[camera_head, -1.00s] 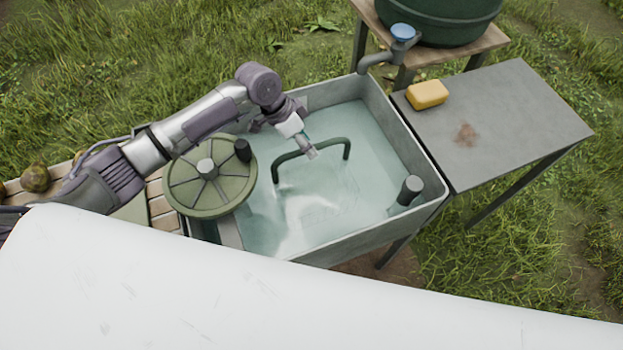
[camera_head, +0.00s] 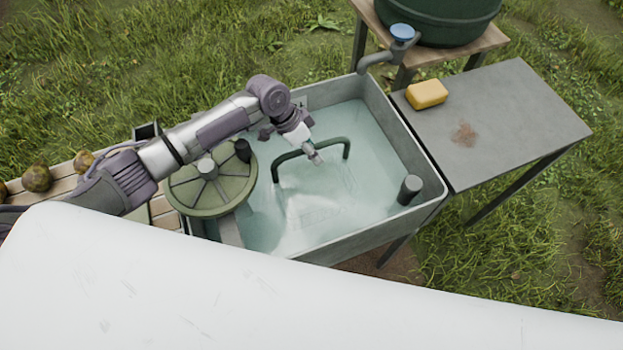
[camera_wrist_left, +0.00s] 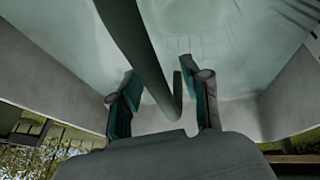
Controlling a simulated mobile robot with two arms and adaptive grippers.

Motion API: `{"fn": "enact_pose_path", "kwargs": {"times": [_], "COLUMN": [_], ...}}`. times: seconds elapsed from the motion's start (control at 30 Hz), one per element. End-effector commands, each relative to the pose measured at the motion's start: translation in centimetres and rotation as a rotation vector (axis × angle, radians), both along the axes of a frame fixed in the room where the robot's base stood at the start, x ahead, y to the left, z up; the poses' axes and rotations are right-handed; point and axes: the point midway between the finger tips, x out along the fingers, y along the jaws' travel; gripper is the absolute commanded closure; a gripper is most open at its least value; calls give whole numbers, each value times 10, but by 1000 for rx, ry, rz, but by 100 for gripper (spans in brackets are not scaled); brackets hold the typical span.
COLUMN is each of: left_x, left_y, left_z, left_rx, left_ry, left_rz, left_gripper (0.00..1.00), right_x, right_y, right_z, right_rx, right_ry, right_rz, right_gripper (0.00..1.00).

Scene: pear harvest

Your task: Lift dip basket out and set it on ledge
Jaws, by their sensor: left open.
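The dip basket sits under the cloudy water of the grey sink. Its dark green arched handle (camera_head: 291,156) stands above the surface, and the basket body shows only faintly below. My left gripper (camera_head: 316,157) is at the top bar of the handle. In the left wrist view the handle (camera_wrist_left: 135,45) runs between the two open fingers of the left gripper (camera_wrist_left: 163,103), with gaps on both sides. The ledge is not clearly identifiable; a grey side table (camera_head: 500,120) adjoins the sink on the right. My right gripper is not in view.
A round green spoked lid-like wheel (camera_head: 190,190) is at the sink's left end. A grey standpipe (camera_head: 410,188) rises at the right corner. A yellow sponge (camera_head: 427,94) lies on the table, below a tap (camera_head: 385,58). Several pears (camera_head: 37,178) lie on slats at left.

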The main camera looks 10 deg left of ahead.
Motion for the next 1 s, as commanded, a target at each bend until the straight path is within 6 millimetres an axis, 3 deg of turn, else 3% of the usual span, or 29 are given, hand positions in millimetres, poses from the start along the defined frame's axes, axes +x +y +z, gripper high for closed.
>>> {"fn": "enact_pose_path", "kwargs": {"times": [0.27, 0.53, 1.0], "left_x": [0, 0, 1], "left_y": [0, 0, 0], "left_z": [0, 0, 1], "left_rx": [0, 0, -2], "left_ry": [0, 0, -2], "left_rz": [0, 0, 1], "left_gripper": [54, 99, 100], "right_x": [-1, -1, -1], "right_y": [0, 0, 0], "right_z": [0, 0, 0], "right_rx": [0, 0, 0], "right_ry": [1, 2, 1], "right_rz": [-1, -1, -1], "right_gripper": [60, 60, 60]}}
